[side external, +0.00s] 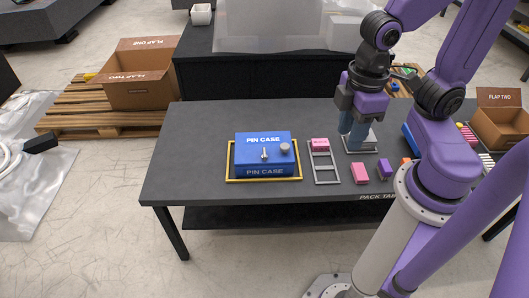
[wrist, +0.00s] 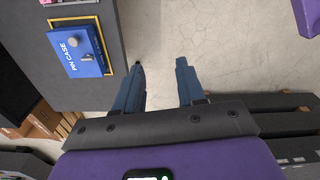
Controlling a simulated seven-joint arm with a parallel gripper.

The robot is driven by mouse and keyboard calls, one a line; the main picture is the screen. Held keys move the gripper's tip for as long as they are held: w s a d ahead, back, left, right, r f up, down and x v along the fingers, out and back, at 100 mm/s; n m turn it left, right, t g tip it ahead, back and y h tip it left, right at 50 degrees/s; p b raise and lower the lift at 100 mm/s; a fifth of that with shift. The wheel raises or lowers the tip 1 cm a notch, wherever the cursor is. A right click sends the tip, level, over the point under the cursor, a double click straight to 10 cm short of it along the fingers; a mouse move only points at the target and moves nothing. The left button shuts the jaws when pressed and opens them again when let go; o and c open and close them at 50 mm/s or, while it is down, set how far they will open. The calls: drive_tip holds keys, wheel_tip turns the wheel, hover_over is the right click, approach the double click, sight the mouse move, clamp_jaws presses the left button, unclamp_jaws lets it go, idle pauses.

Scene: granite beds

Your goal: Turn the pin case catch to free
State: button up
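The blue pin case (side external: 248,160) sits closed on the table, inside a yellow frame (side external: 229,178). On its top are a thin silver lever-like catch (side external: 264,153), standing upright in the picture, and a round grey knob (side external: 285,148). The case (wrist: 92,68) also shows at the upper left of the wrist view, with two small grey fittings on it. My gripper (side external: 351,134) is well to the right of the case in the side view, above the table. In the wrist view my gripper (wrist: 160,64) has its fingers apart with nothing between them.
The dark table (side external: 200,130) is clear left of the case. Right of it are a grey ladder-like rack (side external: 324,175) with a pink block (side external: 319,144), another pink block (side external: 360,173), a purple block (side external: 385,171) and a grey-framed tray (side external: 372,146) below my gripper.

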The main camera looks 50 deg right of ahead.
drive_tip(key=w+a+f+m, duration=0.2)
drive_tip(key=w+m, duration=0.3)
drive_tip(key=w, duration=0.5)
drive_tip(key=m, duration=1.5)
hover_over(265, 153)
wheel_tip(265, 153, down, 16)
wheel_tip(265, 153, down, 16)
drive_tip(key=shift+w+f, duration=0.1)
drive_tip(key=shift+f, duration=0.1)
clamp_jaws()
